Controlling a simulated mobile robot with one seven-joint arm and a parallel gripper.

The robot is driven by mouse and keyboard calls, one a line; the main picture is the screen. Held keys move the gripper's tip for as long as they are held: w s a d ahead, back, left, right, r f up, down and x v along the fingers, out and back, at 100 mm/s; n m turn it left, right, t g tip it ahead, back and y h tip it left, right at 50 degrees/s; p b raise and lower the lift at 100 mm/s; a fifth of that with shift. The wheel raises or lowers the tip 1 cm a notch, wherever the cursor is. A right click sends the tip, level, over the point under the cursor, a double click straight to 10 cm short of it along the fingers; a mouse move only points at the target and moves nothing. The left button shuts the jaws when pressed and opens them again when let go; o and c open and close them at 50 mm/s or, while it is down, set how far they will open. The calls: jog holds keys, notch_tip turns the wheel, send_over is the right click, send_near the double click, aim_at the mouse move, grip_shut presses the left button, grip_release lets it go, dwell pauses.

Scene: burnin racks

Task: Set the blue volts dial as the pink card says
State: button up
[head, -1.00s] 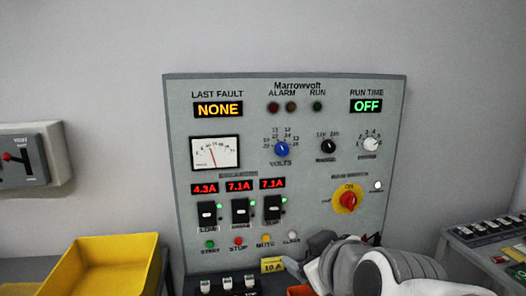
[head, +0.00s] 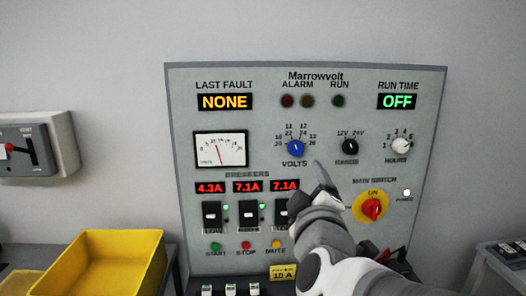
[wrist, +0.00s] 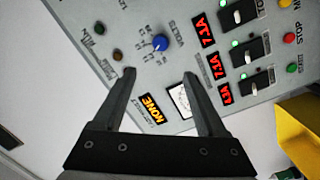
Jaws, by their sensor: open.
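The blue volts dial (head: 296,148) sits on the grey Marrowvolt panel (head: 300,75), right of the needle meter. Its white mark points roughly up; the small numbers around it are too blurred to read surely. It also shows in the wrist view (wrist: 160,43), just beyond the fingertips and apart from them. My gripper (head: 326,185) is in front of the panel, below and right of the dial in the head view. In the wrist view my gripper (wrist: 156,73) is open, with nothing between its fingers. I see no pink card in either view.
Right of the dial are the range knob (head: 350,147), hours knob (head: 400,146) and red main switch (head: 372,208). Breakers (head: 212,215) sit below. A yellow card (head: 283,272) reading 10 A is at the panel's foot. A yellow bin (head: 120,240) stands left.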

jog(key=shift+w+p, duration=1.9)
jog(key=shift+p, duration=0.35)
jog(key=p, duration=0.6)
send_near(296, 150)
jog(key=w, duration=0.2)
jog(key=w+p, duration=0.1)
jog(key=w, duration=0.2)
jog(key=w+d, duration=0.1)
jog(key=w, duration=0.2)
jog(key=shift+p, duration=0.35)
grip_shut()
